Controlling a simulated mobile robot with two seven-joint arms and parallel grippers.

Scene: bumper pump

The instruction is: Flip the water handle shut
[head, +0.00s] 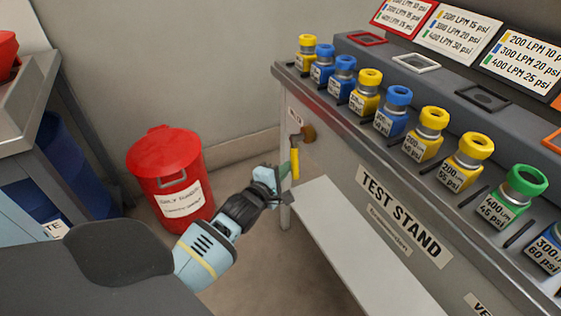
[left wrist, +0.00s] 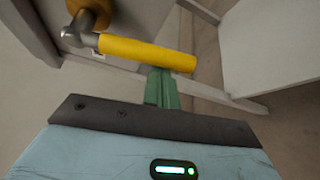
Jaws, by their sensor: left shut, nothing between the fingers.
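The water handle (head: 295,163) is a yellow lever hanging down from a brass valve (head: 308,134) on the left end of the test stand. In the left wrist view the yellow handle (left wrist: 147,52) runs across the picture from a metal elbow at the brass valve (left wrist: 90,13). My left gripper (head: 285,170) is right beside the handle, with its green fingers shut and empty. In the left wrist view the fingertips (left wrist: 161,73) meet or overlap the lower edge of the handle near its free end; I cannot tell if they touch. My right gripper is not in view.
The grey test stand (head: 345,150) carries a row of yellow, blue and green bottles along its top. Its pale lower shelf (head: 345,235) lies below the handle. A red bin (head: 168,165) stands on the floor at left. Open floor lies between bin and stand.

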